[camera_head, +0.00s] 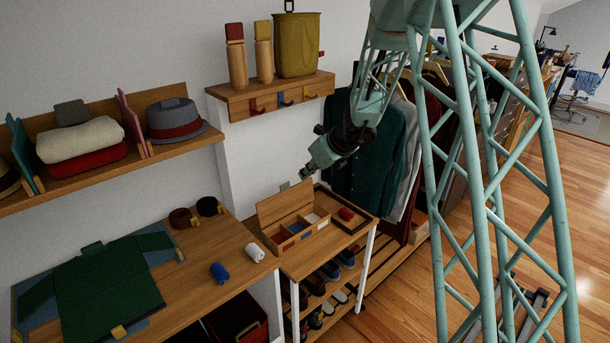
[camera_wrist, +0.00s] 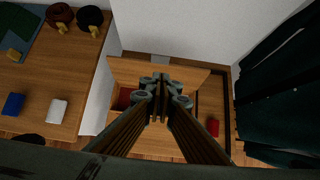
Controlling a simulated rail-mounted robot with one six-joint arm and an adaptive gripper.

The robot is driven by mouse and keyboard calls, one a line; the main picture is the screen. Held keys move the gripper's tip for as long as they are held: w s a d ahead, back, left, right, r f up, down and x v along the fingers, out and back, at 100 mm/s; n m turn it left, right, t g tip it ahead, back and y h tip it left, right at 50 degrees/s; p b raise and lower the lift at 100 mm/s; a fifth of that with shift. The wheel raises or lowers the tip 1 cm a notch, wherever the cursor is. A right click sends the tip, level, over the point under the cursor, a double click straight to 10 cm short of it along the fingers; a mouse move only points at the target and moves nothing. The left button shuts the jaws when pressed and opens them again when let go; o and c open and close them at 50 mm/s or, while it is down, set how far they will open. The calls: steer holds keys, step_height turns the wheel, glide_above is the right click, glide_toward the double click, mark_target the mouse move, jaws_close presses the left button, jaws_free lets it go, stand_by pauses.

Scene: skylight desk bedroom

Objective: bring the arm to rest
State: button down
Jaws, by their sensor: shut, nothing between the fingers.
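My gripper (camera_head: 305,174) hangs at the end of my pale green lattice arm, in the air above the small wooden stand. In the wrist view my gripper (camera_wrist: 165,84) has its fingers together with nothing between them. Below it is an open wooden box (camera_head: 302,236) with its lid raised at the back and compartments holding red, blue and white items. In the wrist view the box's lid (camera_wrist: 185,70) shows behind the fingers, and the fingers hide much of the box. My gripper appears apart from the box.
A dark tray (camera_head: 357,230) with a red item lies right of the box. The desk (camera_head: 215,245) at left holds a green garment (camera_head: 105,290), blue and white rolls and rolled belts. A shelf (camera_head: 270,93) juts from the wall. Hanging clothes (camera_head: 360,150) are close behind my arm.

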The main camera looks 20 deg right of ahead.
steer(key=shift+r, duration=0.1)
steer(key=s+a+r+n+y+b, duration=0.1)
steer(key=s+a+r+n, duration=0.65)
steer(key=s+r, duration=0.4)
steer(key=s+a+r+n+g+b, duration=0.1)
steer(key=s+a+r+n, duration=0.3)
steer(key=s, duration=0.4)
steer(key=s+a+r+n+g+b, duration=0.1)
steer(key=s+r+n, duration=0.3)
steer(key=s+r, duration=0.25)
steer(key=s+d+r+n+g+h, duration=0.15)
steer(key=s+n, duration=0.65)
steer(key=s, duration=1.1)
steer(key=s+d+f+n+h+b, duration=0.1)
steer(key=s+d+n, duration=0.2)
steer(key=s, duration=0.6)
steer(key=s+d+f+n+h+b, duration=0.1)
steer(key=s+d+n, duration=0.3)
steer(key=s, duration=0.5)
steer(key=shift+s+d+h, duration=0.25)
steer(key=shift+d+h, duration=0.25)
steer(key=shift+h, duration=0.05)
